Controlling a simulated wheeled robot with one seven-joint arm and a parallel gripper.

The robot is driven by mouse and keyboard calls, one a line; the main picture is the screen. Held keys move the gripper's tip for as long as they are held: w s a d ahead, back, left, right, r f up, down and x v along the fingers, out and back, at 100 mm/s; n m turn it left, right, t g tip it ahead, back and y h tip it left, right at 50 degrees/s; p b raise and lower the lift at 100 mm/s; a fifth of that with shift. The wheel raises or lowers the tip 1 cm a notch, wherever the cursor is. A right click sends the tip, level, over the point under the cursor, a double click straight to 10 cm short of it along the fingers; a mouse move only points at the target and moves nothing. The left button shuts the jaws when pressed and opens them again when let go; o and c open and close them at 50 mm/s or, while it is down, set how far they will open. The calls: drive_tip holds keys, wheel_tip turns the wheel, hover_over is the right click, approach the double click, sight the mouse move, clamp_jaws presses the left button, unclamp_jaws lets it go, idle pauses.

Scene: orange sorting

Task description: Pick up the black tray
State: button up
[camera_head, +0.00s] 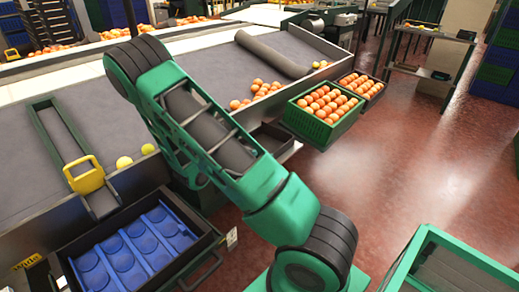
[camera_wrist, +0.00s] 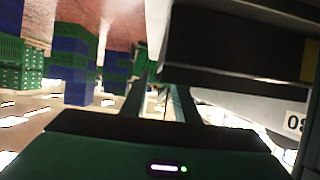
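A black tray (camera_head: 272,139) shows partly in the head view, beside the conveyor's lower edge, with my arm covering its left part; it looks empty. Another black tray (camera_head: 370,90) right of it holds oranges. A black-rimmed holder with a blue cupped insert (camera_head: 138,252) stands at the lower left. In the wrist view a dark, box-like body (camera_wrist: 240,50) fills the upper right, close to the camera; I cannot tell which of these it is. My gripper (camera_wrist: 163,92) shows two fingers apart with nothing seen between them. It is hidden in the head view.
A green crate of oranges (camera_head: 322,112) stands between the trays. The grey conveyor (camera_head: 190,80) carries loose oranges and yellow fruit. A green-framed bin (camera_head: 450,262) is at the lower right. The red floor (camera_head: 390,175) right of my arm is clear.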

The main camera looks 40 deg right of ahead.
drive_tip(key=shift+x, duration=4.15)
drive_tip(key=shift+w, duration=0.1)
clamp_jaws()
